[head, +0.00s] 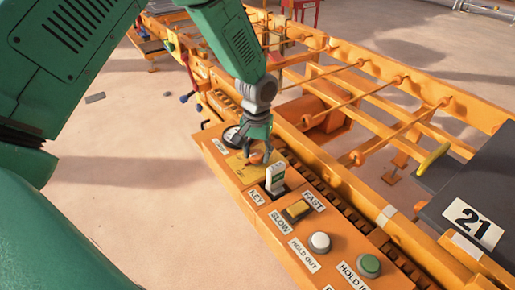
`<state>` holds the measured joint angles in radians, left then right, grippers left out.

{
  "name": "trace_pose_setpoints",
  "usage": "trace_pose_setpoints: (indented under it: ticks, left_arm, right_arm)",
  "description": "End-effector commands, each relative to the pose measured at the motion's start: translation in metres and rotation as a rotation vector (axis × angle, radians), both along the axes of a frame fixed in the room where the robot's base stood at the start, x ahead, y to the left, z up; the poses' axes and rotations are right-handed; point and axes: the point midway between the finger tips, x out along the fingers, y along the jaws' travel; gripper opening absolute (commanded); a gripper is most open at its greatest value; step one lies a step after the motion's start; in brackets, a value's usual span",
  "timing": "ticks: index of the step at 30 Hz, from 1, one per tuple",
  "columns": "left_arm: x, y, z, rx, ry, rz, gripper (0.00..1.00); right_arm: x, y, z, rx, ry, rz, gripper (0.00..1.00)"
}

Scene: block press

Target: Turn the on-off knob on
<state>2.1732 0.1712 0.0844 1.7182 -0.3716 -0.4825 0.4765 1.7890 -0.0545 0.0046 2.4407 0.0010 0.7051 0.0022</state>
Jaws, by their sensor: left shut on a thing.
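An orange control panel (230,178) runs diagonally through the middle of the head view. The on-off knob (257,157) shows as a small orange piece on a yellow plate (236,168) near the panel's far end. My left gripper (256,152) reaches down from above and is shut on the knob. Its fingers cover most of the knob, so I cannot tell which way it points. My right gripper is not in view.
Close in front of my left gripper stands a white key piece (275,178). A round dial (232,137) sits behind. An orange frame (345,85) lies right.

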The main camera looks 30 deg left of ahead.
Motion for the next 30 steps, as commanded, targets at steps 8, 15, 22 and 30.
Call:
trace_pose_setpoints:
  ticks: [8, 15, 22, 30]
  left_arm:
    - [0.001, -0.003, 0.004, -0.005, -0.002, -0.248, 0.09]
    - [0.002, -0.002, 0.003, -0.003, -0.003, -0.477, 0.09]
    - [0.002, -0.002, 0.003, -0.003, -0.005, -0.692, 0.08]
    - [0.003, -0.003, 0.002, -0.003, -0.006, -0.901, 0.08]
  right_arm:
    - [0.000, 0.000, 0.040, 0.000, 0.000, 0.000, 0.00]
    - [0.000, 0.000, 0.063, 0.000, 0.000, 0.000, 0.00]
    - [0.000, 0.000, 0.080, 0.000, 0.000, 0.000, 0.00]
    - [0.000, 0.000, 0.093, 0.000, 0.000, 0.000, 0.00]
